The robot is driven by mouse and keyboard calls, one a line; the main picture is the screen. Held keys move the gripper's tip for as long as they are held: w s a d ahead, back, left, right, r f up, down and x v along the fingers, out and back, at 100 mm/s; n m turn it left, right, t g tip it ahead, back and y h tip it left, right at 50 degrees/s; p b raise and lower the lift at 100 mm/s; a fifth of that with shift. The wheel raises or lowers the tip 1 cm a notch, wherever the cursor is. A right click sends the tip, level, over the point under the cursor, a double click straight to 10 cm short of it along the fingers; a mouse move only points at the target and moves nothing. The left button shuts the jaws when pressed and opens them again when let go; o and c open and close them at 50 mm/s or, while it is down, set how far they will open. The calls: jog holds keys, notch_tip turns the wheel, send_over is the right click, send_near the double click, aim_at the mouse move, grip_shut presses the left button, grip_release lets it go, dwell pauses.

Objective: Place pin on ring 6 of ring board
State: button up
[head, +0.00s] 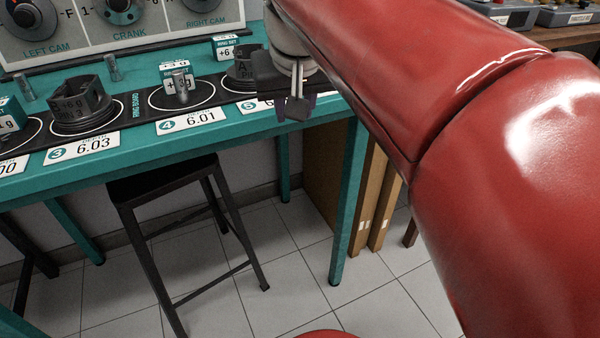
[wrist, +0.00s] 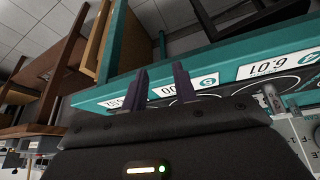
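My gripper (head: 296,104) hangs at the front edge of the ring board (head: 133,121), at its right end in the head view. Its two dark fingers (wrist: 160,82) stand apart in the wrist view, with nothing visible between them. A grey metal pin (head: 180,84) stands upright on ring 4, and a metal pin (wrist: 271,97) also shows at the right of the wrist view. More pins (head: 111,68) stand behind the board at the left. Which pin the task means cannot be told. Ring 6 is hidden behind my gripper and arm in the head view.
Dark pistons (head: 80,100) sit on ring 3 and the ring beside my gripper.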

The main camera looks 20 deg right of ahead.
jog(key=s+a+f+n, duration=0.1)
jog(key=s+f, duration=0.4)
jog(key=f, duration=0.3)
jog(key=s+a+f+n+y, duration=0.1)
jog(key=s+a+f, duration=0.1)
jog(key=s+f, duration=0.4)
notch_tip(320, 180, down, 2)
jog(key=shift+s+f+t+y, duration=0.25)
jog(key=shift+t+y, duration=0.05)
jog(key=shift+a, duration=0.1)
